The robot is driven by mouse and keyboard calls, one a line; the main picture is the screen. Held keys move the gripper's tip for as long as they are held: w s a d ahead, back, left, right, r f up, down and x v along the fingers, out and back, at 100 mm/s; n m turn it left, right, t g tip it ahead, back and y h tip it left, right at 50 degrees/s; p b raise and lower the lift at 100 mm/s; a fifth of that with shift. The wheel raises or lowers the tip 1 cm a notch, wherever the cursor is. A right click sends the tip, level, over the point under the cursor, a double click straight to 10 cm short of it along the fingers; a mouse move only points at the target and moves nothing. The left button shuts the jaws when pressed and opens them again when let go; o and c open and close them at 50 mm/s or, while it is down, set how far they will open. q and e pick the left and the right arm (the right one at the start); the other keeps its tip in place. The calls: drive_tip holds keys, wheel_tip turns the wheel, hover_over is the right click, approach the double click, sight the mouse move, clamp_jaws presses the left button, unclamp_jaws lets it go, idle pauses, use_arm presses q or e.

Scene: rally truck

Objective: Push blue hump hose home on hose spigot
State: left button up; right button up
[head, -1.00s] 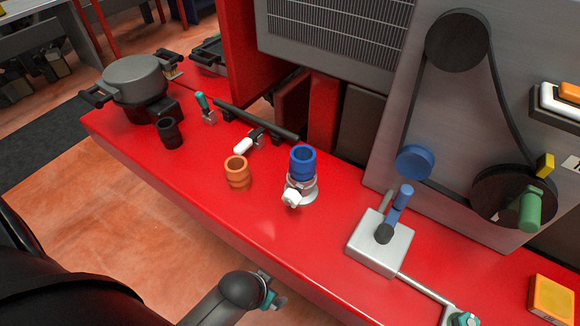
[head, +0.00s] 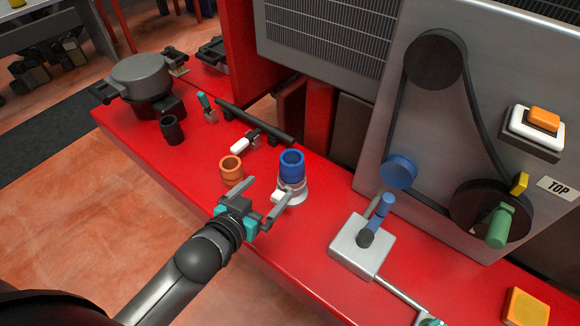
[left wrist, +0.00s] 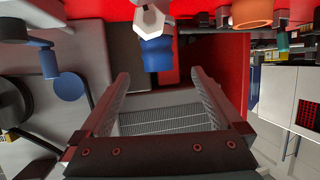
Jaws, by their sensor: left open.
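The blue hump hose (head: 291,165) stands upright over the pale metal hose spigot (head: 295,194) on the red bench. A clamp with a white knob (head: 279,197) sits around the joint; how far down the hose sits cannot be told. My left gripper (head: 266,192) is open and empty, its fingers pointing toward the hose and spigot from the near side, apparently apart from them. In the left wrist view the blue hose (left wrist: 156,54) and white knob (left wrist: 149,20) show beyond the open fingers (left wrist: 160,76). My right gripper is not in view.
An orange hose (head: 231,170) stands just left of the blue one. A black cup-like part (head: 171,130) and a grey pot (head: 141,80) are further left. A grey lever box (head: 350,252) is right of the spigot. A belt panel (head: 455,130) rises behind.

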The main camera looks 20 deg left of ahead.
use_arm(q)
drive_tip(key=b, duration=0.1)
approach(296, 159)
drive_tip(key=x, duration=0.2)
drive_tip(key=f+x, duration=0.1)
drive_tip(key=x, duration=0.2)
drive_tip(key=shift+a+f, duration=0.1)
drive_tip(key=shift+a, duration=0.05)
drive_tip(key=shift+r+x, duration=0.15)
drive_tip(key=shift+x, duration=0.75)
drive_tip(key=shift+r+x, duration=0.2)
drive_tip(key=shift+x, duration=0.75)
drive_tip(key=shift+r+x, duration=0.15)
drive_tip(key=shift+x, duration=0.75)
drive_tip(key=shift+w, duration=0.1)
drive_tip(key=c, duration=1.5)
drive_tip(key=shift+c, duration=0.2)
drive_tip(key=shift+r, duration=0.15)
